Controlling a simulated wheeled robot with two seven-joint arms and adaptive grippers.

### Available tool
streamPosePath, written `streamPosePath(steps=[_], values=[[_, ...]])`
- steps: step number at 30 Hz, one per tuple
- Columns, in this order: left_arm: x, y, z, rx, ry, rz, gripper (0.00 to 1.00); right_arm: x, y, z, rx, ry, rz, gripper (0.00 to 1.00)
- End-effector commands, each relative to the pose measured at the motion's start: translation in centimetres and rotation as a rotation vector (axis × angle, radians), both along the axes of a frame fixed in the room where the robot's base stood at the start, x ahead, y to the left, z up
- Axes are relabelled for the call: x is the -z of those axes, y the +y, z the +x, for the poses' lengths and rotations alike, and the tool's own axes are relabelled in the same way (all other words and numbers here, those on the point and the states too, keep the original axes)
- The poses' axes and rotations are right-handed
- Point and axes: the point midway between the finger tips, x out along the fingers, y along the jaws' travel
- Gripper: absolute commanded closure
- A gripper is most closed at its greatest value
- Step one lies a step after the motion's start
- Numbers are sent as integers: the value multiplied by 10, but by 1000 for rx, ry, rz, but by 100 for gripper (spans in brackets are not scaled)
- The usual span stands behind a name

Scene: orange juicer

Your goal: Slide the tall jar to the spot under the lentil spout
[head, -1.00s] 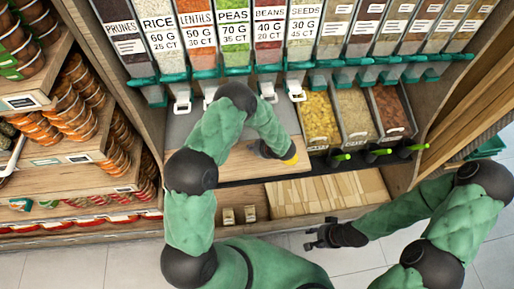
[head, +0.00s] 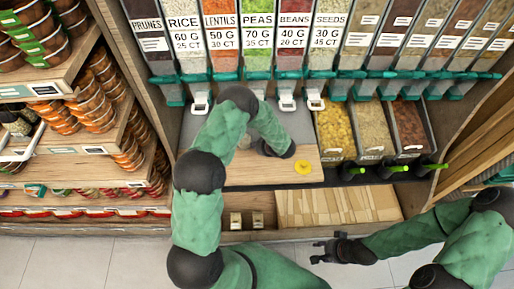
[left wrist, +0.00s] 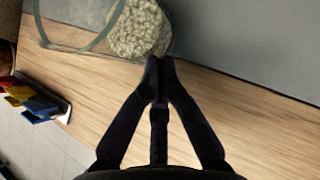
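A clear jar (left wrist: 97,22) with pale grains in it shows at the top of the left wrist view. In the head view only a small part of what may be this jar (head: 245,141) shows beside my forearm. My left gripper (left wrist: 160,70) is shut, with its fingertips together close beside the jar; contact is unclear. In the head view its tips are mostly hidden behind my arm. The lentils dispenser (head: 221,35) stands at the back, and my arm hides its spout. My right gripper (head: 318,251) is open and empty in front of the shelf.
A yellow disc (head: 303,168) lies on the wooden counter (head: 262,175) right of my left wrist. Other dispensers, such as peas (head: 259,35) and rice (head: 185,35), flank the lentils. Open bins (head: 338,130) stand to the right, and jar shelves (head: 75,125) to the left.

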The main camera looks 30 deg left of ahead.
Motion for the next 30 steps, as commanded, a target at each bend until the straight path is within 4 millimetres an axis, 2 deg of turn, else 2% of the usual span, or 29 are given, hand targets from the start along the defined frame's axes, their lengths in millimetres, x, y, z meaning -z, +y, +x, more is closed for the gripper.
streamPosePath(steps=[1,6,11,23,30], values=[[3,12,3,-8,-4,2,100,8,0,0,0,0,0,60],[4,46,14,-8,-3,1,100,23,0,0,0,1,0,60],[2,63,19,-4,-1,1,100,28,0,0,0,1,0,60],[1,63,20,-2,-1,1,100,27,0,0,0,0,0,60],[2,42,21,-2,-1,1,100,34,0,0,0,0,0,60]])
